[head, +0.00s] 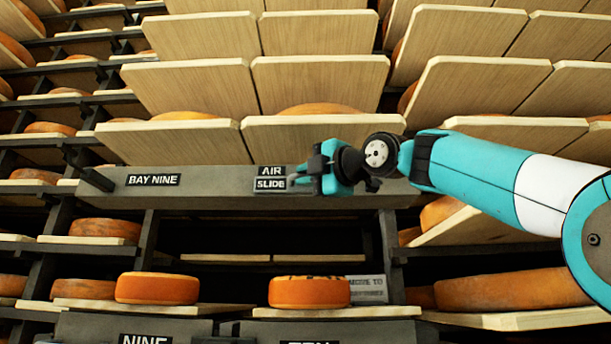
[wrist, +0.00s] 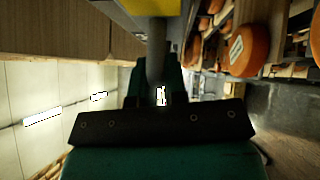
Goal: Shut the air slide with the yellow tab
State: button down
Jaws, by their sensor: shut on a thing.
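The air slide is marked by an AIR SLIDE label (head: 270,178) on a long grey beam (head: 220,186) across the rack. My gripper (head: 299,181) is at the beam's front, just right of that label. In the wrist view, my gripper (wrist: 158,82) is shut on a grey stem (wrist: 157,48). A yellow patch, seemingly the yellow tab (wrist: 148,5), shows at the top edge there, beside the stem's far end. The tab is not visible in the head view. The slide's opening is hidden, so I cannot tell how far it stands open.
A BAY NINE label (head: 153,180) is on the beam's left part. Below the beam is a dark gap. Orange cheese wheels (head: 157,288) (head: 309,292) stand on boards beneath it. Tilted wooden boards (head: 320,84) fill the rack above.

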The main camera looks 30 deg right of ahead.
jog(key=c, duration=1.2)
grip_release()
jog(key=shift+w+a, duration=0.15)
jog(key=shift+a, duration=0.05)
jog(key=shift+o, duration=0.2)
jog(key=shift+d, duration=0.1)
jog(key=shift+s+d+f, duration=0.1)
jog(key=shift+s, duration=0.2)
jog(key=b+v, duration=0.7)
jog(key=v, duration=1)
